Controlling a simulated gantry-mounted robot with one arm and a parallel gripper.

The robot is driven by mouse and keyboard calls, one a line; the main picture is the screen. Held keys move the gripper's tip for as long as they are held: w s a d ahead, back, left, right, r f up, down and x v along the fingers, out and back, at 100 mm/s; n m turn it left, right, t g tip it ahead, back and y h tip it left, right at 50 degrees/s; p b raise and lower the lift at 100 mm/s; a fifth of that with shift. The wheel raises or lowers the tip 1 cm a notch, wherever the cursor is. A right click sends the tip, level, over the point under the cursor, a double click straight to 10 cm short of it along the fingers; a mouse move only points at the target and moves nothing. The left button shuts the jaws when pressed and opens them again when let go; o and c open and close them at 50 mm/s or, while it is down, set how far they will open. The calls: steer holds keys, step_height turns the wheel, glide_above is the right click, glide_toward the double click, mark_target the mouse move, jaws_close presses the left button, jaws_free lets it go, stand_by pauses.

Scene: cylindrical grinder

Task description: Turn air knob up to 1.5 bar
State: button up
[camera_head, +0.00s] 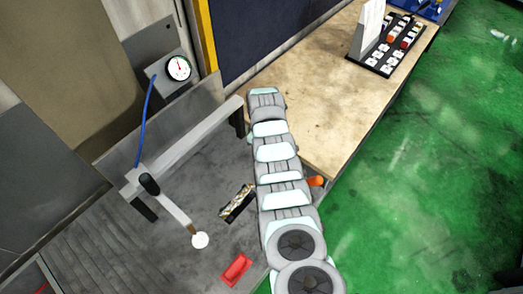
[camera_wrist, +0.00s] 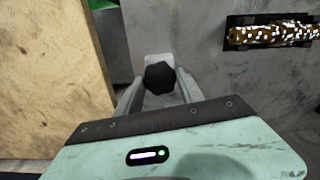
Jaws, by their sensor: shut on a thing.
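The black faceted air knob (camera_wrist: 160,77) sits in front of a light grey mount in the wrist view, between the two fingertips of my gripper (camera_wrist: 158,90). The fingers are closed on its sides. In the head view my arm covers the knob and the gripper. A round white pressure gauge (camera_head: 178,68) with a red needle stands at the upper left of the head view. Its needle points roughly upward; the scale is too small to read.
A wooden tabletop (camera_head: 310,80) lies beyond my arm and also shows in the wrist view (camera_wrist: 50,80). A speckled part (camera_head: 237,203) and a red piece (camera_head: 236,269) are left of my arm. A grey bar fixture (camera_head: 190,140) stands nearby.

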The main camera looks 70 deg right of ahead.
steer(key=m+b, duration=0.1)
steer(key=m, duration=0.4)
steer(key=shift+m+b, duration=0.7)
steer(key=shift+m, duration=1.1)
steer(key=o, duration=1.4)
steer(key=shift+r, duration=0.1)
step_height(320, 180, up, 11)
steer(key=shift+f+b, duration=0.2)
steer(key=shift+b, duration=0.45)
